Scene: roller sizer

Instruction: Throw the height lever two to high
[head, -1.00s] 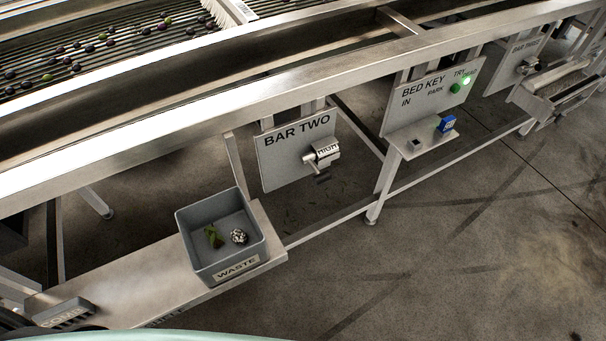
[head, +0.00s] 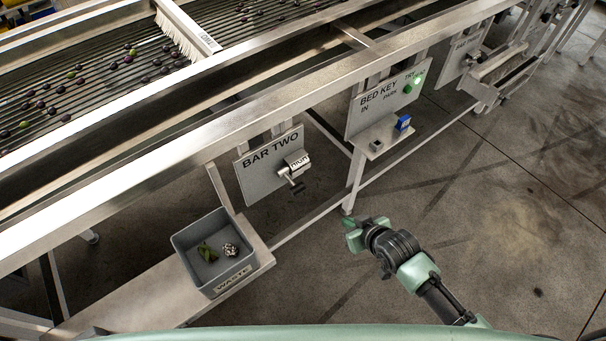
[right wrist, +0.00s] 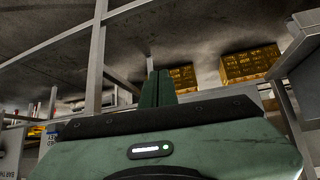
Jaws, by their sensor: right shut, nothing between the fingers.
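The height lever two (head: 292,172) is a metal lever on the grey BAR TWO plate (head: 262,180), under the machine's frame. A block marked HIGH (head: 300,161) sits at the upper right of its pivot. A dark grip shows low on the lever; its exact position is too small to tell. My right gripper (head: 352,233) is to the right of and below the plate, apart from the lever, with nothing in it. In the right wrist view its green fingers (right wrist: 157,90) are together. My left gripper is not in view.
A grey WASTE bin (head: 221,280) stands on a low shelf (head: 130,312) left of the gripper. The BED KEY panel (head: 391,97) with a blue key block (head: 404,123) is at the right. A frame leg (head: 354,182) stands near my gripper. The floor at right is clear.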

